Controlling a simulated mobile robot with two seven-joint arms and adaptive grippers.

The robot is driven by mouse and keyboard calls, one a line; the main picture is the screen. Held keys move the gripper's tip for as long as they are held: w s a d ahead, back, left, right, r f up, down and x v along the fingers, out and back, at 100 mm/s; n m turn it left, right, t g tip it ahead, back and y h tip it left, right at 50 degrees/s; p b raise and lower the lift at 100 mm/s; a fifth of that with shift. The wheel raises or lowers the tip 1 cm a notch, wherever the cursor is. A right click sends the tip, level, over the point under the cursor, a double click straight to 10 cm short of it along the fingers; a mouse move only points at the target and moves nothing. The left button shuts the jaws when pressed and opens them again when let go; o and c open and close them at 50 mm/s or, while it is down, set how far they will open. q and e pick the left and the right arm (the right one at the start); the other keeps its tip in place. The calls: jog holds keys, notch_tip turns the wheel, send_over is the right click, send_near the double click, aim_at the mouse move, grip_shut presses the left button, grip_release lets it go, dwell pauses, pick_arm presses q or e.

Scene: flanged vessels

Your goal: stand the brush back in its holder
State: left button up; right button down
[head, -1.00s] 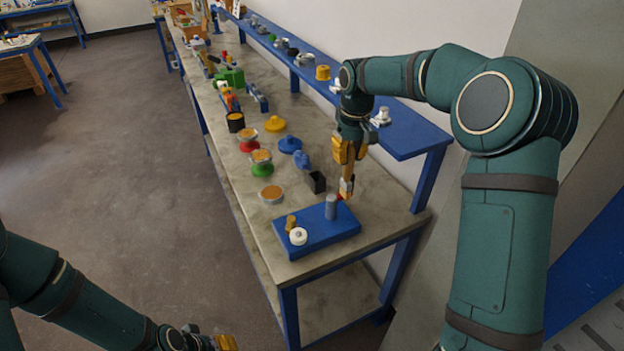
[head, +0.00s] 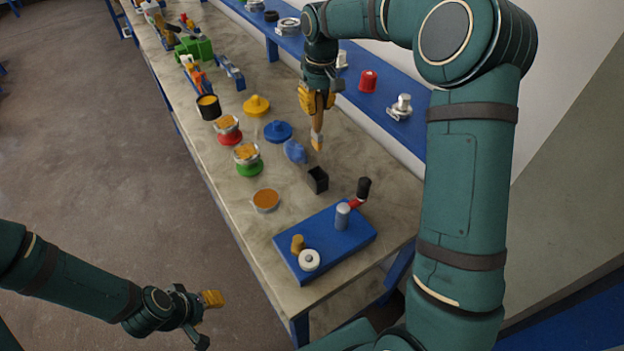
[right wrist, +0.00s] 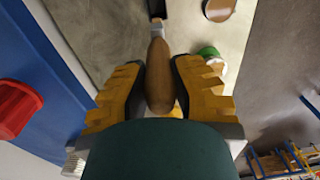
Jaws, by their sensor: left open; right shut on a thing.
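The brush (head: 317,133) has a wooden handle and a pale lower end. My right gripper (head: 317,100) is shut on the handle and holds the brush roughly upright, tip down, above the bench. In the right wrist view the wooden handle (right wrist: 158,75) lies between the two yellow fingers (right wrist: 158,95). The holder (head: 317,180) is a small black open-topped box on the bench. The brush tip appears just above it in the head view, apart from it. A dark shape at the top of the wrist view is cut off. My left gripper (head: 208,303) is open and empty, off the bench.
A blue board (head: 335,246) with a grey post and black-handled crank (head: 363,188) stands close in front of the holder. A blue object (head: 295,151), blue lid (head: 278,131) and orange-topped dish (head: 265,200) are nearby. A blue shelf (head: 345,97) runs behind.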

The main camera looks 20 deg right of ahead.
aim_at(319, 139)
jog(key=f, duration=0.1)
jog(key=s+f+b, duration=0.1)
jog(key=f+b, duration=0.1)
jog(key=shift+s+f, duration=0.3)
jog(key=shift+f, duration=0.1)
jog(key=f, duration=0.4)
jog(key=f+b, duration=0.1)
jog(key=f, duration=0.1)
jog(key=shift+w+f, duration=0.1)
jog(key=shift+w, duration=0.15)
jog(key=shift+w+f, duration=0.1)
jog(key=shift+f, duration=2.55)
pick_arm(q)
jog(key=f, duration=0.4)
jog(key=shift+s+d+f, duration=0.1)
jog(key=shift+s, duration=0.3)
pick_arm(e)
jog(key=shift+f, duration=0.1)
jog(key=c, duration=0.9)
grip_release()
pick_arm(q)
jog(key=shift+f, duration=0.1)
